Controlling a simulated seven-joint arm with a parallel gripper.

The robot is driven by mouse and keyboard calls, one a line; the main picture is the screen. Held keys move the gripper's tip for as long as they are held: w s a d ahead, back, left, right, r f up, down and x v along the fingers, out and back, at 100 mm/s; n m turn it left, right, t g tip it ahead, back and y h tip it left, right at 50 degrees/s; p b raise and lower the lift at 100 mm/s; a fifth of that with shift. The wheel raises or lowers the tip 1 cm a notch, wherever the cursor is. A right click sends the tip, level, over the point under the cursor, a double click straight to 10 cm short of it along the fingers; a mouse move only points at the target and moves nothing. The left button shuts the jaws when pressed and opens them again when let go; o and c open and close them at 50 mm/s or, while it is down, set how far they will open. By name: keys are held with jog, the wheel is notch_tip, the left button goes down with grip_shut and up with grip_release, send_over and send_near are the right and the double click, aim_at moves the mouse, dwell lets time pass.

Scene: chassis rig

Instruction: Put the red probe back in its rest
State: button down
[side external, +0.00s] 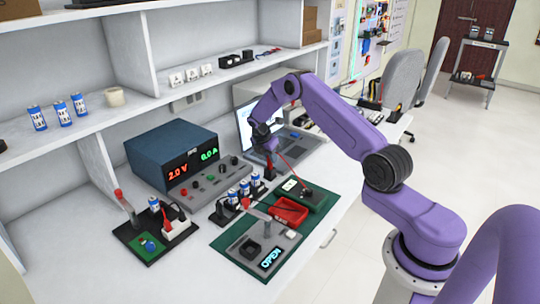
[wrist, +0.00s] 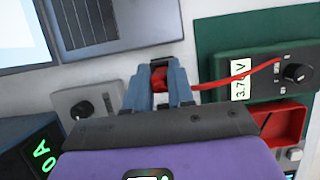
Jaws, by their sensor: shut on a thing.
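My gripper (side external: 267,160) is over the bench in front of the laptop, pointing down. In the wrist view its two blue-grey fingers (wrist: 160,82) are closed on the red probe (wrist: 160,78), which shows between them. A red cable (wrist: 235,80) runs from the probe to the green meter (wrist: 268,60), which reads about 3.7 V. A small black piece (wrist: 161,63) shows just beyond the fingertips; I cannot tell whether it is the rest or part of the probe. The probe's lower end is hidden.
The meter (side external: 318,197) and a red tray (side external: 290,209) are on a green mat (side external: 225,243), beside a tester reading OPEN (side external: 270,259). Batteries (side external: 244,187) stand left of my gripper. A blue power supply (side external: 170,147) and laptop (side external: 298,142) are behind. A shelf overhangs the back.

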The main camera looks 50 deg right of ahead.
jog(key=shift+f, duration=0.55)
jog(key=c, duration=0.9)
grip_release()
jog(key=v, duration=1.7)
jog(key=shift+a+r, duration=0.15)
